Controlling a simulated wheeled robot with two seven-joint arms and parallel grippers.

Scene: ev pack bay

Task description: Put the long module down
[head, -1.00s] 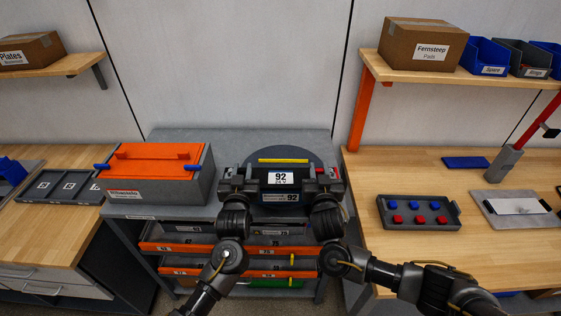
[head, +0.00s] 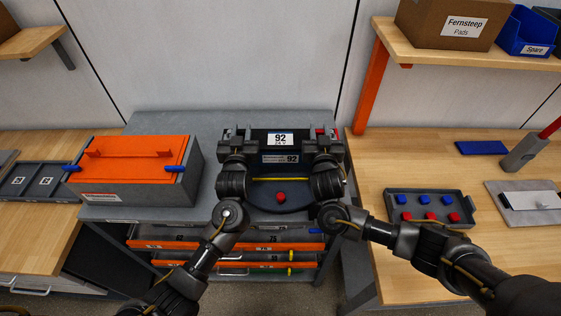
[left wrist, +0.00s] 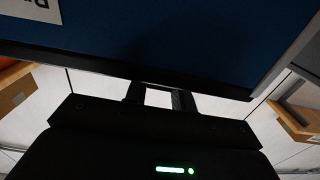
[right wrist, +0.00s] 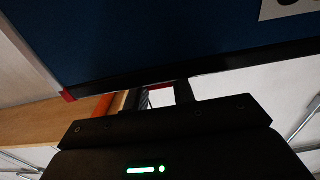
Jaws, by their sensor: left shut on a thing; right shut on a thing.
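The long module (head: 262,137) is a dark box with white labels reading 92, in the upper middle of the head view. My left gripper (head: 233,150) is shut on its left end. My right gripper (head: 325,149) is shut on its right end. The module's dark blue face fills the top of the left wrist view (left wrist: 170,40) and the right wrist view (right wrist: 170,45). It looks about level, behind the yellow strip (head: 281,179) on the dark round plate (head: 262,203). Its underside is hidden; I cannot tell if it touches anything.
A red knob (head: 281,197) sits on the round plate, between my forearms. An orange-lidded grey box (head: 140,170) stands left on the grey bench (head: 207,128). A tray of blue and red pieces (head: 430,222) lies on the right wooden table. Orange-edged drawers (head: 290,248) are below.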

